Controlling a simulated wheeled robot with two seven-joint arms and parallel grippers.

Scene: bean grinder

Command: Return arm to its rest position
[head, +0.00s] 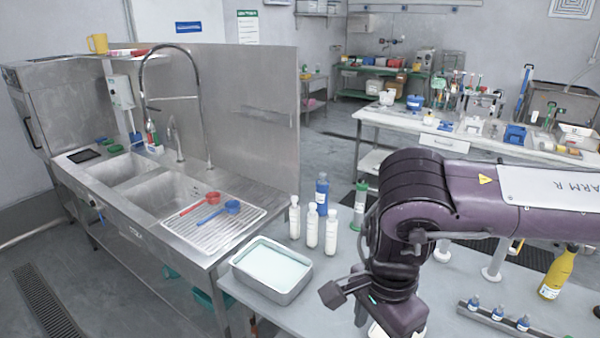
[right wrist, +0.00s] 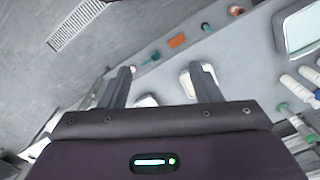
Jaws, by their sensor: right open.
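My right arm (head: 425,195), purple and black and marked "ARM R", reaches in from the right over the near table. Its wrist bends down towards the front edge, and the gripper is partly hidden or cut off there. In the right wrist view my right gripper (right wrist: 161,84) has its two dark fingers spread wide apart, with nothing held between them. The fingers point over the grey tabletop and floor. White items (right wrist: 186,84) show beside and behind the fingers, partly hidden. My left gripper is in no view.
A steel tray of pale liquid (head: 232,262) stands left of the arm. White bottles (head: 312,228), a blue bottle (head: 322,194) and a green-capped tube (head: 359,208) stand close behind. A yellow bottle (head: 557,273) and a vial rack (head: 505,322) are at right. The sink counter (head: 60,165) is left.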

